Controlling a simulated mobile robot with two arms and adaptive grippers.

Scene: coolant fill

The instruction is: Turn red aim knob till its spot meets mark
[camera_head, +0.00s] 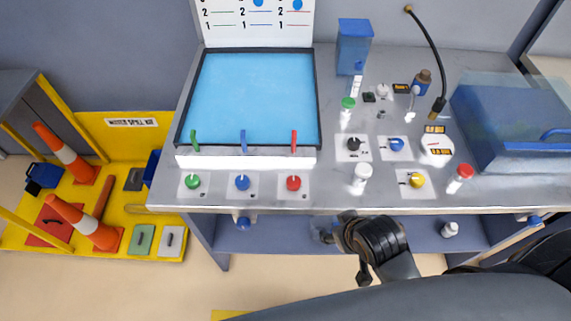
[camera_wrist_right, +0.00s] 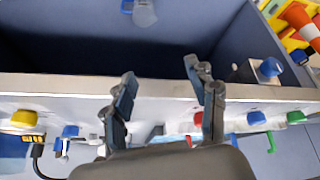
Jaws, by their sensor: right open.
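The red knob (camera_head: 293,183) sits on a white plate at the front edge of the bench, right of the green knob (camera_head: 192,182) and blue knob (camera_head: 242,182). A red nozzle (camera_head: 294,141) stands behind it on the blue basin's front rim. My right gripper (camera_head: 322,234) is low in front of the bench edge, apart from the knob. In the right wrist view the gripper (camera_wrist_right: 165,92) is open and empty, with the red knob (camera_wrist_right: 198,119) partly behind one finger. My left gripper is not in view.
The blue basin (camera_head: 312,62) fills the bench's left part. A blue knob (camera_head: 243,222) juts out under the bench edge.

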